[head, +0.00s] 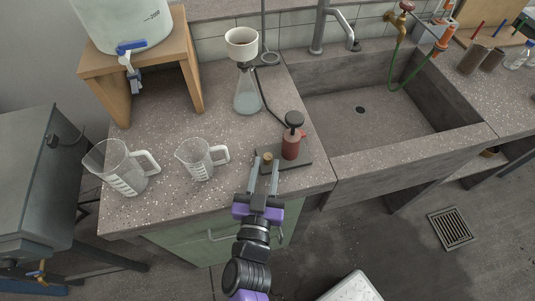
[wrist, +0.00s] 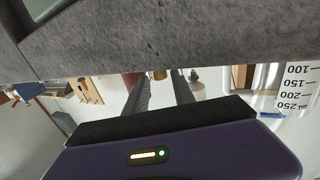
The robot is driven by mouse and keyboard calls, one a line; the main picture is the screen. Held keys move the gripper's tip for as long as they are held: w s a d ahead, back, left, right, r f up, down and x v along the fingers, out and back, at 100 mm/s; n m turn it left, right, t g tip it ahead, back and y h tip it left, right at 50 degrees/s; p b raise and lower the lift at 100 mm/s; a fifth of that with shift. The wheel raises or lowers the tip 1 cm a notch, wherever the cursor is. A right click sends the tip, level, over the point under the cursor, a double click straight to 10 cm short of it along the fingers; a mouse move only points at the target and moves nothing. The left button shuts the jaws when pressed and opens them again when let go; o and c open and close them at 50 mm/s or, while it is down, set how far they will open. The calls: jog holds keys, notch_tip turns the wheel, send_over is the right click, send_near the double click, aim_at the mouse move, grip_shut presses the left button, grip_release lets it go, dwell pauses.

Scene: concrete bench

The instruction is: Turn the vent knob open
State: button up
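A hand vacuum pump with a dark red body (head: 290,148) and a black ball top stands on a dark base plate (head: 297,161) near the bench's front edge. A small brass-coloured knob (head: 268,158) sits at the plate's left end; I take it to be the vent knob. My gripper (head: 265,164) is open, its fingers pointing away from me at the knob. In the upside-down wrist view the knob (wrist: 160,75) shows between the two fingertips (wrist: 160,80), with gaps on both sides. I cannot tell whether the tips reach around it. The red body (wrist: 132,79) is partly hidden.
Two clear measuring jugs (head: 124,168) (head: 200,160) stand left of the knob. A flask (head: 247,96) with a white funnel (head: 242,45) stands behind, with a black hose running towards the pump. A concrete sink (head: 370,120) lies to the right. A wooden stand (head: 192,72) holds a large container.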

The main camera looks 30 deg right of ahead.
aim_at(267, 161)
jog(key=shift+x, duration=1.8)
grip_shut()
